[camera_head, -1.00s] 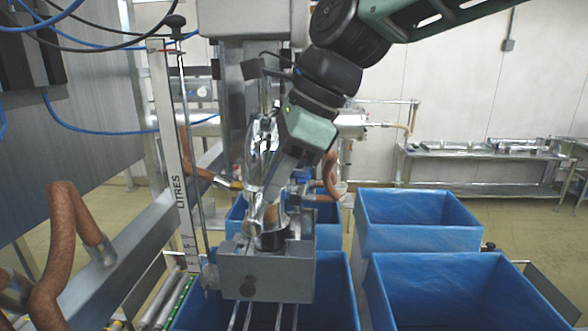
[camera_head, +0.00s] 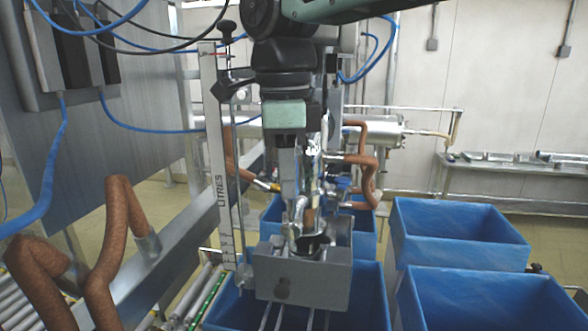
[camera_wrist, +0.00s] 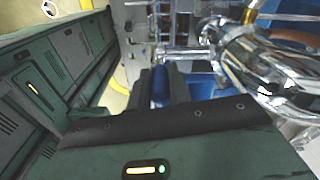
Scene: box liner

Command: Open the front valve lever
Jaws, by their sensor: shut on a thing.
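The front valve is a chrome pipe assembly (camera_head: 311,165) standing above a grey metal box in the head view. Its chrome piping (camera_wrist: 265,70) also fills the right of the wrist view. My gripper (camera_head: 292,204) points down at the left front side of this pipe, and its body hides part of it. In the wrist view the two dark fingers of my gripper (camera_wrist: 161,76) are closed around a narrow blue lever (camera_wrist: 160,84). The lever's far end is hidden by the fingers. In the head view the fingertips and the lever are too hidden to make out.
The grey metal box (camera_head: 330,280) sits below the pipe, over a blue crate (camera_head: 370,305). More blue crates (camera_head: 455,262) stand at right. A LITRES scale post (camera_head: 216,150) and brown hoses (camera_head: 100,250) stand close on the left. A steel table (camera_head: 500,178) is at the back right.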

